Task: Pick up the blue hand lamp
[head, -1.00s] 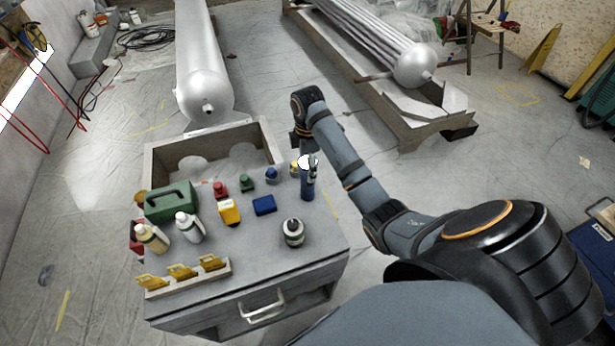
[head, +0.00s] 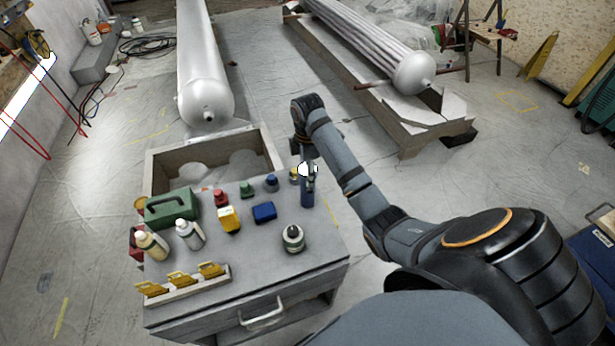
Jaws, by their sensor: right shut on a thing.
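The blue hand lamp (head: 307,194) stands upright at the right back edge of the grey workbench top. Its upper end shows a bright white patch. My right gripper (head: 307,168) points down from above and is shut on the upper part of the lamp. The fingers are small and partly merge with the lamp in the picture. I cannot tell whether the lamp's base touches the bench top. My left gripper is out of view.
A grey open bin (head: 165,163) adjoins behind. Floor to the lamp's right is clear.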

